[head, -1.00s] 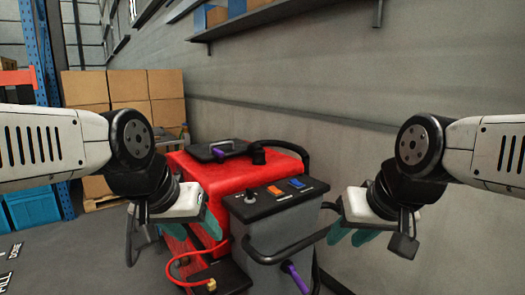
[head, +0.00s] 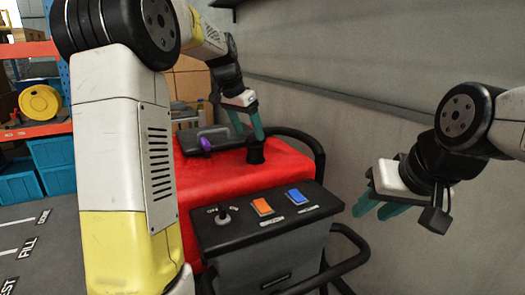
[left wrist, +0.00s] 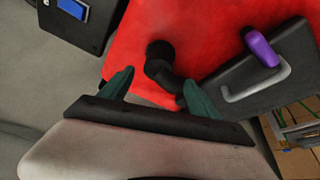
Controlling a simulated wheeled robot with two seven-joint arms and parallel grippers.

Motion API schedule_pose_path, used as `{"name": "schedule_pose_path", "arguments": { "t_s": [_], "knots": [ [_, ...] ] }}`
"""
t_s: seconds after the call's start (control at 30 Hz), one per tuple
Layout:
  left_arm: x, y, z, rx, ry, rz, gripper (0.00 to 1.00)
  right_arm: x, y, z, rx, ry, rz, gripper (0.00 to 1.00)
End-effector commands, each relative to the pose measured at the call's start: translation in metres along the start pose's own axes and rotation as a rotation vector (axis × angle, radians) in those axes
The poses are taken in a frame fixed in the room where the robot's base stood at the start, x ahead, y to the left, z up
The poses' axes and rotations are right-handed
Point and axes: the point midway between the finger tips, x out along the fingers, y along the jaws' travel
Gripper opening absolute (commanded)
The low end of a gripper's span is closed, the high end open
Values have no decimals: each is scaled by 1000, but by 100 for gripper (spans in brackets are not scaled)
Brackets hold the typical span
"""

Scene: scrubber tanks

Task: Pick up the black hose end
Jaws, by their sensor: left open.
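The black hose end (head: 255,151) stands up from the red top of the scrubber tank (head: 225,185), near its back right. In the left wrist view the hose end (left wrist: 160,62) has a round black mouth and a bent black body. My left gripper (head: 247,121) is open just above the hose end, its teal fingers pointing down. In the left wrist view the left fingers (left wrist: 158,78) are spread, with the hose between or just beyond them; contact cannot be told. My right gripper (head: 377,209) is open and empty at the right, apart from the tank.
A black lid (head: 195,139) with a purple handle (head: 206,145) lies left of the hose end. The control panel (head: 265,212), with orange and blue switches, is in front. A black rail (head: 318,160) curves along the right. The grey wall is behind.

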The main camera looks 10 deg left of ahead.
Motion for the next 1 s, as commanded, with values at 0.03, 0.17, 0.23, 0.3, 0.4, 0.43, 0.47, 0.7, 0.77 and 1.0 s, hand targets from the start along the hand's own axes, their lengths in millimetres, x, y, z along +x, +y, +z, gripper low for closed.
{"name": "schedule_pose_path", "arguments": {
  "t_s": [0.03,0.17,0.23,0.3,0.4,0.43,0.47,0.7,0.77,1.0],
  "knots": [
    [7,1,0,0,-2,2,72,0,0,0,0,0,0,36],
    [22,2,0,0,-3,3,72,0,0,0,0,0,0,36],
    [30,2,-1,0,-2,2,72,0,0,0,0,0,0,36],
    [42,4,-2,0,-4,3,72,0,0,0,0,0,0,36],
    [56,3,-2,-1,-3,2,72,0,0,0,0,0,0,36],
    [60,3,-3,-1,-2,1,72,0,0,0,0,0,0,36],
    [63,3,-3,-1,-2,1,72,0,0,0,0,-1,0,36],
    [69,3,-3,-1,0,0,72,0,0,0,0,0,0,36],
    [69,3,-3,-1,0,0,72,0,0,0,0,0,0,36],
    [68,3,-3,-1,0,0,28,0,0,0,0,0,0,36]
  ]
}}
